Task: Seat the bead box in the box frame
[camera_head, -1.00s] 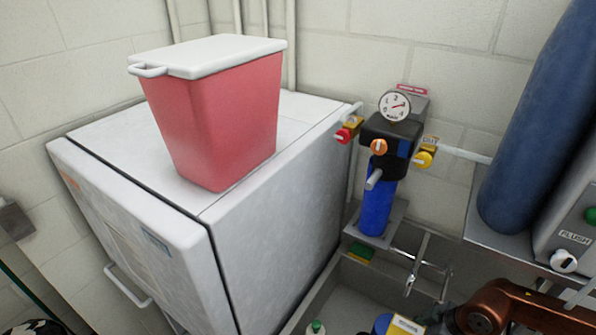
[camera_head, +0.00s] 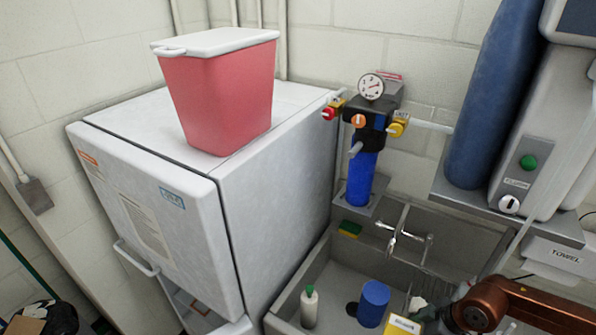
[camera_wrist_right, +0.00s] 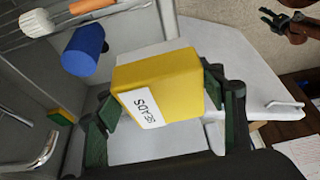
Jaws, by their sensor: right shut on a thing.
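The bead box (camera_wrist_right: 158,85) is a yellow block with a white "BEADS" label. My right gripper (camera_wrist_right: 160,100) has its green fingers on both sides of the box and is shut on it. In the head view, part of the box (camera_head: 402,327) shows at the bottom edge, beside my copper-coloured right arm. The box is tilted in the wrist view. My left gripper (camera_wrist_right: 268,19) shows small at the top right of the wrist view, with its dark fingers apart and empty. I cannot make out the box frame in either view.
A grey sink (camera_head: 335,275) holds a blue cylinder (camera_head: 374,302) and a white bottle (camera_head: 309,306). A tap (camera_head: 402,238) stands behind it. A white cabinet (camera_head: 275,200) with a red bin (camera_head: 222,100) on top is at left. A blue tank (camera_head: 495,110) stands at right.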

